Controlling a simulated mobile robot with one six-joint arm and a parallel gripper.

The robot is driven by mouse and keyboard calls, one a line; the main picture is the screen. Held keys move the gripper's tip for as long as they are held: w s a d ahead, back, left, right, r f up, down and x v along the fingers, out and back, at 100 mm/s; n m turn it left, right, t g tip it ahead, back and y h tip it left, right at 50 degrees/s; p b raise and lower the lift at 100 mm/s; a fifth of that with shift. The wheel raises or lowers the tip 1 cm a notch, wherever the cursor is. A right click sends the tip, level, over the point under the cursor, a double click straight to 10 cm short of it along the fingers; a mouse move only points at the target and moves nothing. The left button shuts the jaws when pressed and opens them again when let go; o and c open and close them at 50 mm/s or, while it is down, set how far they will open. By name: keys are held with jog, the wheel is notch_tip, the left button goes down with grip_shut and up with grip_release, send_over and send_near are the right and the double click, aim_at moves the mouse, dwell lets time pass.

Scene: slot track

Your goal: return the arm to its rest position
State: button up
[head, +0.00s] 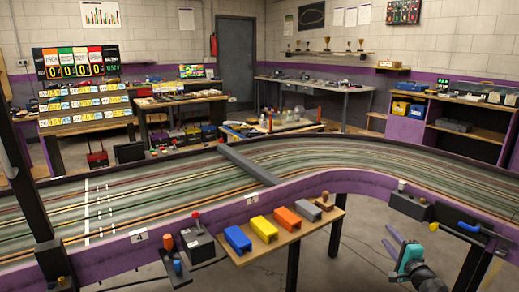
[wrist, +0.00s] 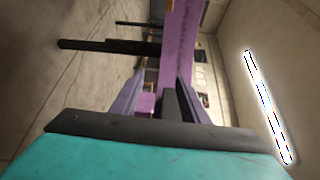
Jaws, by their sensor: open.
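My gripper (head: 390,241) is at the lower right of the head view, a teal body with two purple-grey fingers pointing up and left. The fingers are apart and nothing shows between them. It is over bare floor, to the right of the wooden shelf and in front of the track's purple wall, touching nothing that I can see. In the wrist view my gripper (wrist: 158,90) shows its teal body at the bottom, with the fingers spread. That view is turned on its side.
The slot track (head: 130,205) curves across the middle, with a grey bridge (head: 247,164) over it. A wooden shelf (head: 288,238) on its near wall carries yellow, blue, orange and grey blocks. Black controller boxes (head: 410,205) sit on the wall near my gripper. Grey floor (head: 345,265) is free nearby.

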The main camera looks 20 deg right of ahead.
jog(key=w+a+f+n+y+p, duration=0.25)
jog(key=w+a, duration=0.25)
jog(key=a, duration=0.3)
jog(key=w+a+f+n+g+y+p, duration=0.1)
jog(key=w+a+f+y, duration=0.2)
jog(key=w+a, duration=0.4)
jog(key=w+a+f+n+y+p, duration=0.2)
jog(key=w+a+f, duration=0.15)
jog(key=a, duration=0.55)
jog(key=a+f+n+g+y+p, duration=0.25)
jog(key=a+f, duration=0.25)
jog(key=a, duration=0.8)
jog(key=a+f+n+g+y+p, duration=0.2)
jog(key=a+f+n+g+y, duration=0.15)
jog(key=a, duration=0.95)
jog(key=s+a+f+n+g+p, duration=0.25)
jog(key=s+a+f+g, duration=0.2)
jog(key=s+a, duration=0.45)
jog(key=s+a+f+n+g+p, duration=0.2)
jog(key=s+a+f+n+g, duration=0.3)
jog(key=s+a, duration=0.4)
jog(key=s+d+f+n+g+h+p, duration=0.1)
jog(key=s+f+n+g+h, duration=0.2)
jog(key=s, duration=0.8)
jog(key=s+d+f+n+g+h, duration=0.1)
jog(key=s+d+h, duration=0.3)
jog(key=d, duration=0.4)
jog(key=shift+s+f+g, duration=0.2)
jog(key=shift+s+g, duration=0.35)
jog(key=shift+s, duration=0.05)
